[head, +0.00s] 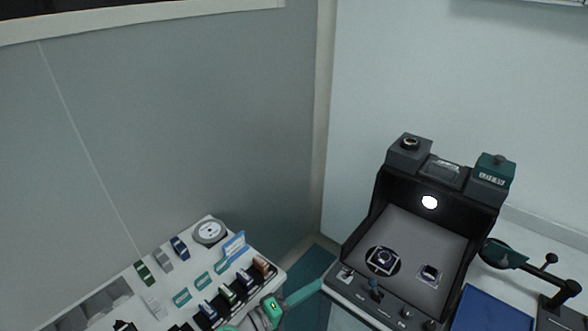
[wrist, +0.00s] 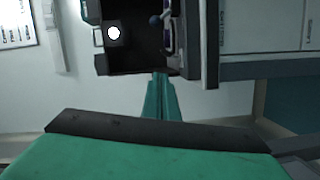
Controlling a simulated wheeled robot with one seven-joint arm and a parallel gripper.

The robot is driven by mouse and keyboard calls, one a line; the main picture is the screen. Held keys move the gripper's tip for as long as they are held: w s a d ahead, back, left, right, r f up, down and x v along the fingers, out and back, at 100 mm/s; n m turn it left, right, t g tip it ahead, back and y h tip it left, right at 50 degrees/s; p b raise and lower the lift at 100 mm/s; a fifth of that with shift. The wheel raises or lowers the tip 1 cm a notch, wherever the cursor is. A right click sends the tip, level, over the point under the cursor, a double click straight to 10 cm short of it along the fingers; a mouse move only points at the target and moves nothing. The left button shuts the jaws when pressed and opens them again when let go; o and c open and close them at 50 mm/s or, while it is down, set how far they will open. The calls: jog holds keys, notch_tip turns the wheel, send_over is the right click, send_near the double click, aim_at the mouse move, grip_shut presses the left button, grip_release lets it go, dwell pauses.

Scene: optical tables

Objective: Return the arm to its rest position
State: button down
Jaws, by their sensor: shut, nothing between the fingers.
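My gripper (head: 318,286) is at the bottom middle of the head view, its teal fingers pointing right toward the front left corner of a black box-shaped instrument (head: 377,205). In the wrist view the fingers (wrist: 160,84) are together, with nothing seen between them. The dark instrument (wrist: 128,62) with its lit white circle lies beyond the fingertips there. I cannot tell how wide the gap to it is. Part of my arm shows at the bottom edge of the head view.
A white table (head: 218,262) at the lower left holds several small coloured holders and a round dial (head: 209,231). Two small pieces lie inside the instrument. A blue mat (head: 492,312) and a dark jointed stand (head: 556,288) are at the right. A floor gap separates the tables.

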jog(key=s+a+f+n+t+y, duration=0.1)
jog(key=s+a+f+y, duration=0.3)
jog(key=s+f, duration=0.45)
jog(key=s+a+f+n+t+y, duration=0.2)
jog(key=s+f+y, duration=0.5)
jog(key=s+f, duration=0.15)
jog(key=s+a+r+m+t+y, duration=0.1)
jog(key=s+a+r+y, duration=0.1)
jog(key=s, duration=0.4)
jog(key=s+a+r+m+y, duration=0.1)
jog(key=s+r+m+y, duration=0.1)
jog(key=s, duration=0.3)
jog(key=s+d+r+m+t, duration=0.1)
jog(key=s+r+m+t, duration=0.1)
jog(key=s+r+m, duration=0.2)
jog(key=s+r, duration=0.3)
jog(key=r, duration=0.4)
jog(key=shift+s+d, duration=0.15)
jog(key=shift+s, duration=0.2)
